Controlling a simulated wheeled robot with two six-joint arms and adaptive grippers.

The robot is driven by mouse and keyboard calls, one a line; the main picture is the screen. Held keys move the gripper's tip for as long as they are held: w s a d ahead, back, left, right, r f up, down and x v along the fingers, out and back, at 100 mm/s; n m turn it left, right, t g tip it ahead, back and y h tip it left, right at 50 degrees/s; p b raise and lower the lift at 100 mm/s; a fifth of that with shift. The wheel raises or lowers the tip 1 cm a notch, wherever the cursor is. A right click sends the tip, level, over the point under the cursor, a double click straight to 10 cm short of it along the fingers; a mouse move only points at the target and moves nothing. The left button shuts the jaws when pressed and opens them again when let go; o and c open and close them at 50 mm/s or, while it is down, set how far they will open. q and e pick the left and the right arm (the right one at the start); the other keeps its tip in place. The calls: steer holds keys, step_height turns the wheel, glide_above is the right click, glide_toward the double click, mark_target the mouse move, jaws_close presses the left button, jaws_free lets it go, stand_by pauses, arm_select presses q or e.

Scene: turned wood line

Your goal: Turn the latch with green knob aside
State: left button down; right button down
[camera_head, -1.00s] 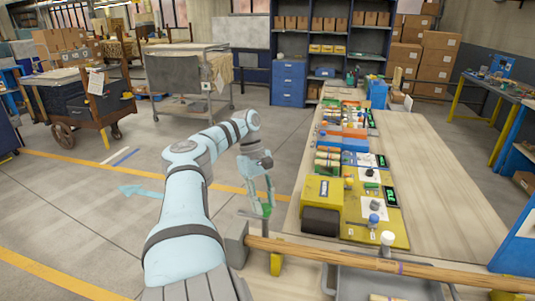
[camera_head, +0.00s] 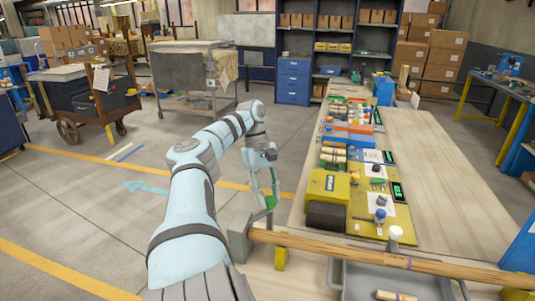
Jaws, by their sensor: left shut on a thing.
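The green knob (camera_head: 270,203) of the latch shows at the left edge of the bench, just above the near end of the long wooden rod. My left gripper (camera_head: 267,197) points down with its fingers closed on this knob, which is partly covered by them. The latch arm under the knob is small and mostly hidden, so its exact angle is hard to tell. My right gripper is not in view.
A long turned wooden rod (camera_head: 385,258) lies across the near end, beside a grey block (camera_head: 240,237). A yellow box (camera_head: 327,184) stands close to the right of my left gripper. The bench's right side (camera_head: 440,170) is clear.

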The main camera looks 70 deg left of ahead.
arm_select(q)
steer(key=shift+w, duration=0.1)
steer(key=shift+d, duration=0.15)
steer(key=shift+s+a+r, duration=0.1)
steer(key=shift+s+a, duration=0.1)
steer(key=shift+s, duration=0.1)
steer(key=shift+w+d, duration=0.1)
steer(key=shift+w, duration=0.3)
steer(key=shift+s, duration=0.3)
steer(key=shift+w, duration=0.1)
steer(key=c, duration=1.2)
jaws_free()
steer(key=shift+w+d, duration=0.1)
steer(key=shift+w, duration=0.15)
steer(key=shift+s, duration=0.1)
